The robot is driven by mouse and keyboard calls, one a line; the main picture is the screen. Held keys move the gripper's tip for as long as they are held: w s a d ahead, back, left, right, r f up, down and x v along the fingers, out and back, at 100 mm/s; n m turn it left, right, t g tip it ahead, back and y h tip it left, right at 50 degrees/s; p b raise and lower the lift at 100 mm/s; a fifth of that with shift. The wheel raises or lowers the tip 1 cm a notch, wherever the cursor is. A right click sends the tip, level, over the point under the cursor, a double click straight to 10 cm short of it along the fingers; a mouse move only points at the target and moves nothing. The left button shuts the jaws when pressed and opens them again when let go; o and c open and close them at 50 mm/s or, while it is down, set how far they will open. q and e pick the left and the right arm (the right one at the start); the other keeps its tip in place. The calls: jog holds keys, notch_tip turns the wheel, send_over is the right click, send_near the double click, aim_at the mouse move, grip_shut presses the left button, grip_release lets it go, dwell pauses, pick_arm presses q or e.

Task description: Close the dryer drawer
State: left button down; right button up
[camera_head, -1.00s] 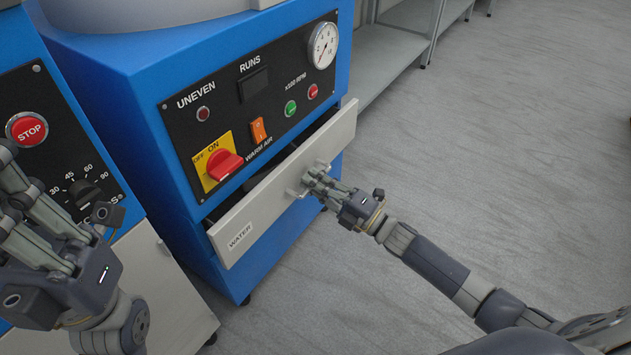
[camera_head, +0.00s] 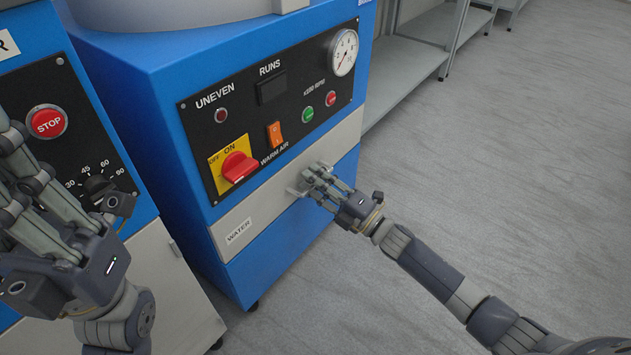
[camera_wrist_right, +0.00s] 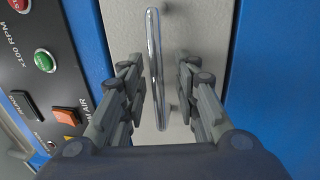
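The dryer drawer (camera_head: 268,208) is a light grey panel labelled WATER on the blue dryer (camera_head: 165,150). Its front sits about flush with the dryer's face, and no gap shows above it. My right gripper (camera_head: 312,180) is at the drawer's handle. In the right wrist view the metal bar handle (camera_wrist_right: 155,70) stands between the two sets of fingers (camera_wrist_right: 158,85), with space visible on both sides, so the gripper is open around it. My left gripper (camera_head: 20,160) is raised at the left, in front of the neighbouring machine, away from the drawer; its fingertips are partly cut off.
The dryer's control panel (camera_head: 290,75) with a red switch (camera_head: 240,167) is just above the drawer. A neighbouring blue machine (camera_head: 95,85) with a STOP button stands close at left. A metal shelf (camera_head: 405,70) stands behind right. The floor (camera_head: 510,190) at right is clear.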

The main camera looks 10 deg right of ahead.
jog(key=v, duration=1.2)
dwell(0.3)
